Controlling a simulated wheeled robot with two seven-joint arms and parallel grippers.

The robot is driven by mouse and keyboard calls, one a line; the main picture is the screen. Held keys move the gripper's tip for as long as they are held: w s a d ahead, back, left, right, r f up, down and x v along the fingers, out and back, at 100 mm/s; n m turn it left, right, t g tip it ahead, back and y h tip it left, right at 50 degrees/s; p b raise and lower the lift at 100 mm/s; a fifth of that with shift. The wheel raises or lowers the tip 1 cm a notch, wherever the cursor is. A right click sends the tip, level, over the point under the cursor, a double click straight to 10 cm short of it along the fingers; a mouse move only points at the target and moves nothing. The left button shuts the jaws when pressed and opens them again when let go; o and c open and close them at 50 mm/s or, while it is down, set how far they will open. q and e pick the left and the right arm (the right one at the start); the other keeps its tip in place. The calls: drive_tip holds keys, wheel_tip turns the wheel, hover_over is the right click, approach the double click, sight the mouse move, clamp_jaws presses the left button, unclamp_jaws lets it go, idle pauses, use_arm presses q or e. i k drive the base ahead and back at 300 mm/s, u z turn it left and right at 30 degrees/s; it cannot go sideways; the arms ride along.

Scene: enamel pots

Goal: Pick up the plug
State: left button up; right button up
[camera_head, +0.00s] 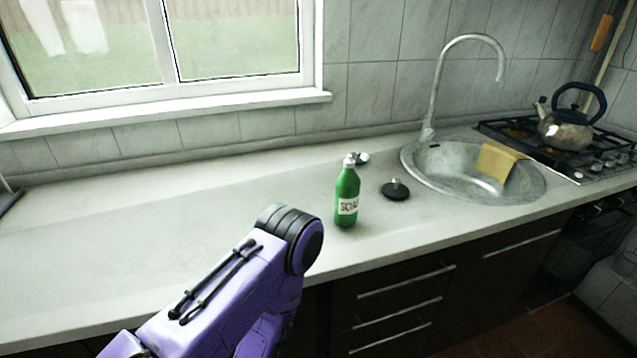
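The plug (397,191) is a flat black disc with a small light knob on top. It lies on the worktop just left of the round metal sink (440,178), to the right of a green soap bottle (347,195). It is in plain sight and nothing touches it. A purple link of my arm with a black joint comes in from the lower left and ends at the front of the worktop, left of the bottle. Neither of my grippers shows.
A yellow cloth or sponge (497,161) hangs over the sink's rim. A tall curved tap (437,95) stands behind the sink. A kettle (567,128) sits on the hob (600,158) at right. A small object (362,157) lies behind the bottle. The left worktop is clear.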

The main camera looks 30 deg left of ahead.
sight(395, 190)
drive_tip(key=z, duration=1.25)
drive_tip(key=i, duration=2.15)
drive_tip(key=u, duration=2.45)
